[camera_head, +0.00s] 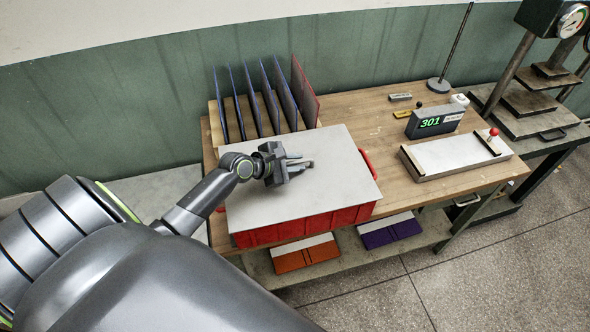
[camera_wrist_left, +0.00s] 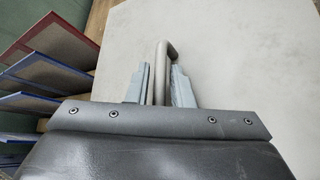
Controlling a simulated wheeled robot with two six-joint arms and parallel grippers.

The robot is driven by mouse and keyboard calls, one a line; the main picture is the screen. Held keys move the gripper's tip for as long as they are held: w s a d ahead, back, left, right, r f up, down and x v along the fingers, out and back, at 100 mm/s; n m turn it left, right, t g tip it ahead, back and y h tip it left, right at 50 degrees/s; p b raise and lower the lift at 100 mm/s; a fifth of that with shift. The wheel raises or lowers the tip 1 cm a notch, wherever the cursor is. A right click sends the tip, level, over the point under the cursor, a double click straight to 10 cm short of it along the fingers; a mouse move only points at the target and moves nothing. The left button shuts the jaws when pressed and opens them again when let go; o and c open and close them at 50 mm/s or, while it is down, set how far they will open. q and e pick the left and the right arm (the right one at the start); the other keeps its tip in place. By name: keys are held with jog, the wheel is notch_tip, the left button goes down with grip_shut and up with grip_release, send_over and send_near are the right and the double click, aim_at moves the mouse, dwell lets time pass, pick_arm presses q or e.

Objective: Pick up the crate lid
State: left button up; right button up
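The crate lid (camera_head: 325,191) is a pale grey flat panel lying on the red crate (camera_head: 310,222). It fills much of the left wrist view (camera_wrist_left: 245,60). A grey bar handle (camera_wrist_left: 160,72) rises from the lid. My left gripper (camera_head: 302,161) is low over the middle of the lid. In the left wrist view its two fingers (camera_wrist_left: 161,80) stand apart, one on each side of the handle. The gap to the handle is small, and I see no clear grip on it. The head view hides most of the handle. My right gripper is not in view.
Upright blue and red-edged panels (camera_head: 262,95) stand behind the crate on the wooden table (camera_head: 385,150). To the right are a display reading 301 (camera_head: 434,121) and a pale tray (camera_head: 455,155).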

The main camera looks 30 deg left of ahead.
pick_arm(q)
grip_shut()
jog(key=shift+s+r, duration=0.1)
jog(key=shift+r, duration=0.1)
